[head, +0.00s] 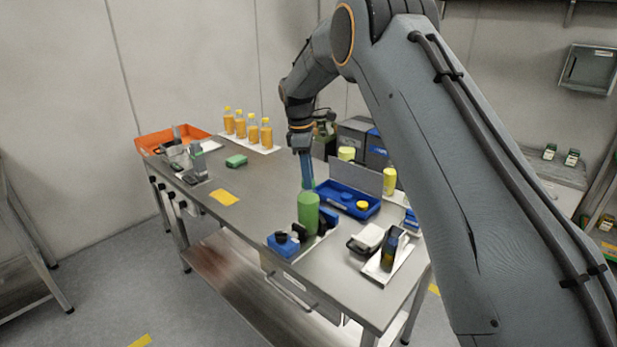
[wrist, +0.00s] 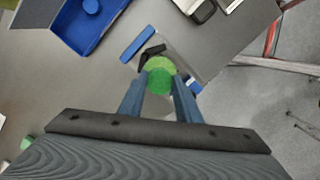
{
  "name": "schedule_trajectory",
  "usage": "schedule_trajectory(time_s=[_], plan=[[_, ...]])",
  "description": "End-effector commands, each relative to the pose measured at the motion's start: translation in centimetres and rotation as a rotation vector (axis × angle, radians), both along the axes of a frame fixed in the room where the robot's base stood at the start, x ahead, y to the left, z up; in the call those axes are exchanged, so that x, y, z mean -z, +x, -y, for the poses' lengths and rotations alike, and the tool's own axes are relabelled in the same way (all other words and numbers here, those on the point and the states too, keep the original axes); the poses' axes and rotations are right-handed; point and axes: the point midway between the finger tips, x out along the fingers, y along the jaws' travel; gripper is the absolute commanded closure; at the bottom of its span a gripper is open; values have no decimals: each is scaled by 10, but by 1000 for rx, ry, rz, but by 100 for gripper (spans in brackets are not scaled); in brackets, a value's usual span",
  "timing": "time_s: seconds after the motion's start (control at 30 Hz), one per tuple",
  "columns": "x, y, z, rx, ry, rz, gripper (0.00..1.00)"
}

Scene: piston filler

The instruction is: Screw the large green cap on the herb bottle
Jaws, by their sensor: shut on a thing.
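The herb bottle (head: 308,214) is a green bottle standing upright near the front of the steel table, among dark clamp-like pieces. My gripper (head: 307,181) points straight down over it, shut on the large green cap (head: 307,187), right at the top of the bottle. In the wrist view the cap (wrist: 160,83) sits between my two blue fingertips (wrist: 160,90). The lighter green of the bottle (wrist: 157,64) shows just beyond it. I cannot tell whether the cap touches the bottle's neck, which is hidden.
A blue tray (head: 329,200) with a yellow cap (head: 362,205) and a blue cap lies close behind right. A blue block with a black knob (head: 281,239) stands front left. A white tray with dark items (head: 385,262) is at right. Orange bottles (head: 253,134) stand at the back.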

Motion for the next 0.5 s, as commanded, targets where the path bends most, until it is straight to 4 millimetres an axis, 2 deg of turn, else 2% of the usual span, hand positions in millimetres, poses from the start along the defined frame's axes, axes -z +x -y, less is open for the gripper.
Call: schedule_trajectory(time_s=[0.17,0.4,0.43,0.5], plan=[[0,0,0,146,1,0,100],[0,0,0,161,0,1,100],[0,0,0,161,0,1,65],[0,0,0,160,0,0,53]])
